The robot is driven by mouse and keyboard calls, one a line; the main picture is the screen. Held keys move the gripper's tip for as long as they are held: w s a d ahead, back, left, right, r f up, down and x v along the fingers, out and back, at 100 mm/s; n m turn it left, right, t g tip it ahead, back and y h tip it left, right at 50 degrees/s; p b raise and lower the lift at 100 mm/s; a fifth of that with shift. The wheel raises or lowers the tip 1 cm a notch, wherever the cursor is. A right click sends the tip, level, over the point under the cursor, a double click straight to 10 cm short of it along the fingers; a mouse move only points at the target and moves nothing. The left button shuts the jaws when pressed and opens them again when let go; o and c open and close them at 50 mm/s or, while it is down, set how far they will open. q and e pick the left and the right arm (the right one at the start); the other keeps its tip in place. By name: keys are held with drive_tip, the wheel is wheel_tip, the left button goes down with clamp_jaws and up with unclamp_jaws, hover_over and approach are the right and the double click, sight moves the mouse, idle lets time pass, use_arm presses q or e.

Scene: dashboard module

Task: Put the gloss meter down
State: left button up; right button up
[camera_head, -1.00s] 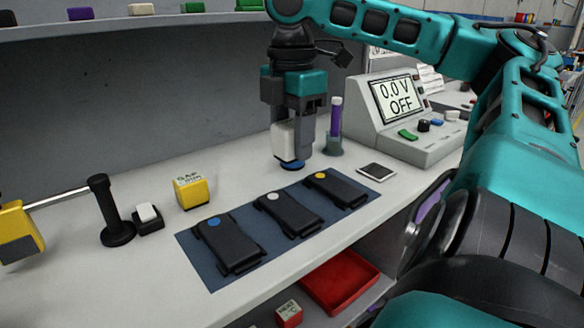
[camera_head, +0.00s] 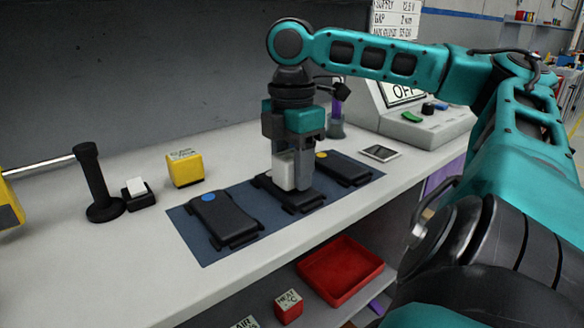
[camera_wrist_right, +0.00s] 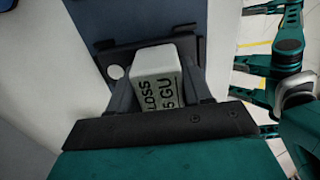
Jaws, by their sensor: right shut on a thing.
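The gloss meter (camera_head: 284,171) is a small white block, with dark lettering on its face in the right wrist view (camera_wrist_right: 155,78). My right gripper (camera_head: 291,180) is shut on it, fingers pointing down. It is at the middle black module (camera_head: 302,203) on the dark blue mat (camera_head: 195,245). Whether the meter's underside touches that module, I cannot tell. The middle module's white dot (camera_wrist_right: 115,71) shows beside the meter in the wrist view. A module with a blue dot (camera_head: 226,221) is to the left, one with a yellow dot (camera_head: 344,168) to the right. My left gripper is not in view.
A yellow block (camera_head: 185,168), a black post (camera_head: 94,180) and a black holder with a white piece (camera_head: 138,192) stand left of the mat. A supply unit (camera_head: 425,118) and a purple tube (camera_head: 337,104) stand behind right. A red tray (camera_head: 342,272) sits below the counter.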

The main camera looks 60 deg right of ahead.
sight(291, 154)
drive_tip(key=shift+f, duration=0.1)
drive_tip(key=o, duration=1.2)
drive_tip(key=shift+o, duration=0.2)
wheel_tip(291, 154, up, 12)
drive_tip(key=p, duration=0.7)
drive_tip(key=shift+p, duration=0.4)
